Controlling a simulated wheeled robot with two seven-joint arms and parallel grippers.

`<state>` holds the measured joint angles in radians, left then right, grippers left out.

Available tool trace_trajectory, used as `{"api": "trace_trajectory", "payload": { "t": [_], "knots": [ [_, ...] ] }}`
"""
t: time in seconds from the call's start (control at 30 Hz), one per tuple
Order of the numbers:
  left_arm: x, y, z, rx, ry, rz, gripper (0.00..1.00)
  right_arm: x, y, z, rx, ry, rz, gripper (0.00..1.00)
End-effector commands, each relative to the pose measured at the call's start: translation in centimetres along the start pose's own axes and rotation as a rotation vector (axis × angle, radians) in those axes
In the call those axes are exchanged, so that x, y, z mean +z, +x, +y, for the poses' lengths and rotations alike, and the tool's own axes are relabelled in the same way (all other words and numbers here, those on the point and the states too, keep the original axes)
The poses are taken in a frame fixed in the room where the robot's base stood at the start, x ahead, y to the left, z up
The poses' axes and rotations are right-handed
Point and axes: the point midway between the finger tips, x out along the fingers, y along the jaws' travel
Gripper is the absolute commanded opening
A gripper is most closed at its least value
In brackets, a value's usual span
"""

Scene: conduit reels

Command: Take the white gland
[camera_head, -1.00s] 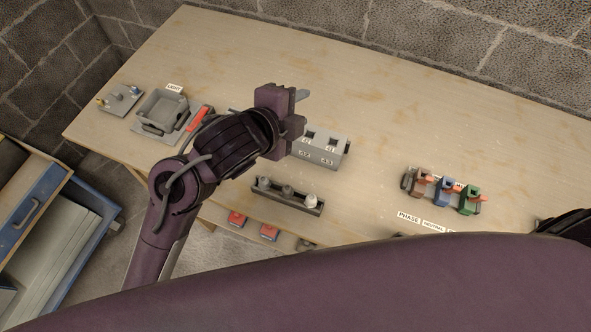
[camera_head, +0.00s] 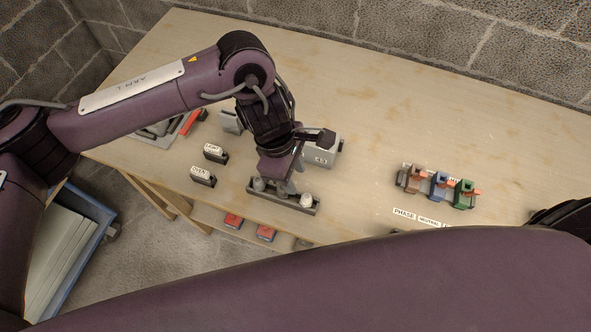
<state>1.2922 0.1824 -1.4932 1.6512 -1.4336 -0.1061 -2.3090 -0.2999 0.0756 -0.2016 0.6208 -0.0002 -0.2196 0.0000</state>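The white gland (camera_head: 306,199) stands upright at the right end of a dark rack (camera_head: 268,198) near the table's front edge. A grey gland (camera_head: 259,184) stands at the rack's left end, and another grey one is partly hidden in the middle. My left gripper (camera_head: 288,182) points down over the middle of the rack, just left of the white gland and apart from it as far as I can see. Its fingertips are small and partly covered, so I cannot tell whether they are open. My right gripper is not in view.
A grey numbered block (camera_head: 325,152) stands close behind my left gripper. Brown, blue (camera_head: 440,187) and green terminal blocks stand to the right. Two small labelled holders (camera_head: 203,176) stand left of the rack. The table's back right is clear.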

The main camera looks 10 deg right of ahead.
Motion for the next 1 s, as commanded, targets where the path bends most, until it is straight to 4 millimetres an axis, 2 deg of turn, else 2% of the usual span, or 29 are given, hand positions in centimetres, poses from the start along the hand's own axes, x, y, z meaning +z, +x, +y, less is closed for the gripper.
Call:
{"api": "trace_trajectory", "payload": {
  "t": [0.27,0.57,0.7,1.0],
  "knots": [
    [0.1,2.3,0.0,0.001,-0.002,-0.003,0.38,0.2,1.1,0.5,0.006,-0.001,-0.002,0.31],
    [0.1,5.9,0.0,0.002,-0.001,-0.004,0.38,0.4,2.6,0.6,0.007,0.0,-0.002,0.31],
    [0.0,7.5,0.1,0.005,-0.001,-0.003,0.38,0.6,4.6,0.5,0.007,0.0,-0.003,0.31],
    [0.2,8.9,0.1,0.004,-0.002,-0.005,0.38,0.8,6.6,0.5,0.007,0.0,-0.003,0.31]
  ]
}}
